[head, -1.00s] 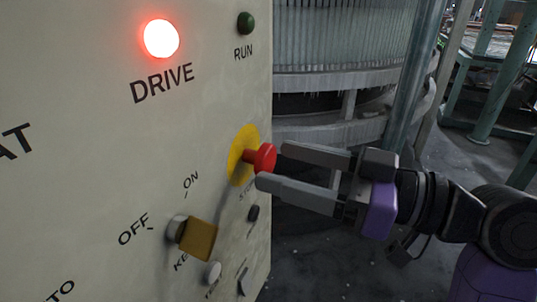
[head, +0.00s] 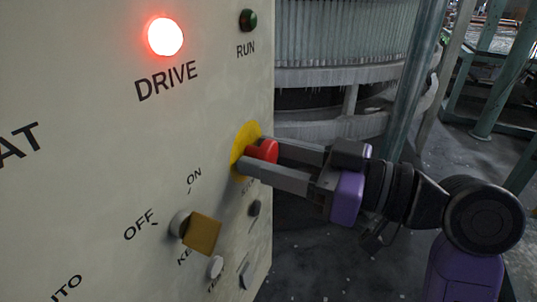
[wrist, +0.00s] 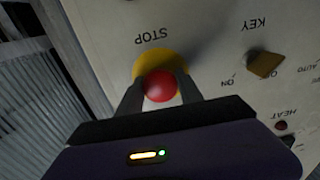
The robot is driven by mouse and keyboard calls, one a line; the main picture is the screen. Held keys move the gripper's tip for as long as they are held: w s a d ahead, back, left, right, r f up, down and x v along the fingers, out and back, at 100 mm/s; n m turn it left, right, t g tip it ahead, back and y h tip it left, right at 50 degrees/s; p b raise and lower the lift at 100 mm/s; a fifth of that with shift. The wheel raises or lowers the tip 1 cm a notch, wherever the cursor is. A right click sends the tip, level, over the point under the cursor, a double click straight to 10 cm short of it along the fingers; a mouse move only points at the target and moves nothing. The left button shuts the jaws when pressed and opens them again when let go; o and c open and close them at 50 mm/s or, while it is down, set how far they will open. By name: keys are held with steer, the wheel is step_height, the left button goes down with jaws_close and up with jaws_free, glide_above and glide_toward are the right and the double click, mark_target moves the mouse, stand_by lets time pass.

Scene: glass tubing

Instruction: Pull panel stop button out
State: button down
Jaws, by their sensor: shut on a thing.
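The red stop button (head: 263,151) stands out from its round yellow plate (head: 240,146) near the right edge of the panel. It also shows in the wrist view as a red cap (wrist: 160,86) in front of the yellow plate (wrist: 155,61), under the upside-down word STOP. My gripper (head: 260,156) reaches in from the right and is shut on the button, with one finger on each side of the cap. The button's stem is hidden behind the cap and fingers.
The pale panel (head: 90,120) fills the left. A lit red DRIVE lamp (head: 165,37) and a dark green RUN lamp (head: 248,20) are above. A brass key switch (head: 202,233) and small switches are below. Beyond the panel's right edge stands a ribbed drum (head: 345,35).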

steer(key=shift+d, duration=0.1)
steer(key=shift+s+d+b, duration=0.25)
steer(key=shift+d+b, duration=0.05)
steer(key=shift+d, duration=0.35)
steer(key=c, duration=0.8)
jaws_free()
steer(key=shift+d, duration=0.15)
steer(key=v, duration=0.7)
steer(key=shift+s+d+b, duration=0.2)
steer(key=shift+d+b, duration=0.1)
steer(key=shift+b, duration=0.15)
steer(key=shift+r, duration=0.1)
